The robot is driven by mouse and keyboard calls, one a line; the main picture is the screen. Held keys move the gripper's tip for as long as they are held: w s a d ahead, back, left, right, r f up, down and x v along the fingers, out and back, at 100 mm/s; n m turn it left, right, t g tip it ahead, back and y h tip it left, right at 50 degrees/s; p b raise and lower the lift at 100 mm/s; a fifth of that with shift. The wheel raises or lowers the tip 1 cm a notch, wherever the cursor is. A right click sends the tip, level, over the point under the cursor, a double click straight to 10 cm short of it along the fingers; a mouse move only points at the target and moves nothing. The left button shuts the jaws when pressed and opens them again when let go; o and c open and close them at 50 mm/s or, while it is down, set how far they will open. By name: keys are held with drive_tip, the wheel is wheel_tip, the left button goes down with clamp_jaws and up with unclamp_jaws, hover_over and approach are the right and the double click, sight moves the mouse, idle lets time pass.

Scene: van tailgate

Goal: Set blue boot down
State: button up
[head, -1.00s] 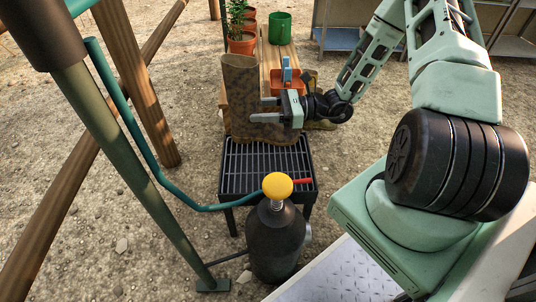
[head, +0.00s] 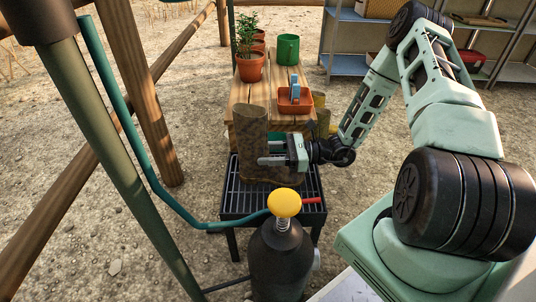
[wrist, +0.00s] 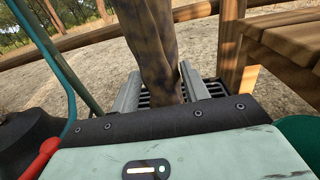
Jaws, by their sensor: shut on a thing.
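In the wrist view the boot (wrist: 154,40) rises between the two fingers (wrist: 160,90). The boot is over the black slatted grate (head: 236,200) on its low stand. Its foot extends right, partly hidden by my gripper. I cannot tell whether the sole touches the slats.
A yellowish boot (head: 321,112) stands right of the boot. A dark bottle with a yellow knob (head: 284,204) stands in front. A green pole (head: 100,130) is left.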

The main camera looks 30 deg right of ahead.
drive_tip(key=shift+f, duration=0.15)
drive_tip(key=o, duration=1.2)
drive_tip(key=shift+s+d+r, duration=0.1)
drive_tip(key=shift+d+r, duration=0.15)
drive_tip(key=p+v, duration=0.4)
drive_tip(key=v, duration=0.7)
drive_tip(key=shift+s+d+p, duration=0.2)
drive_tip(key=shift+p, duration=0.2)
drive_tip(key=shift+f, duration=0.15)
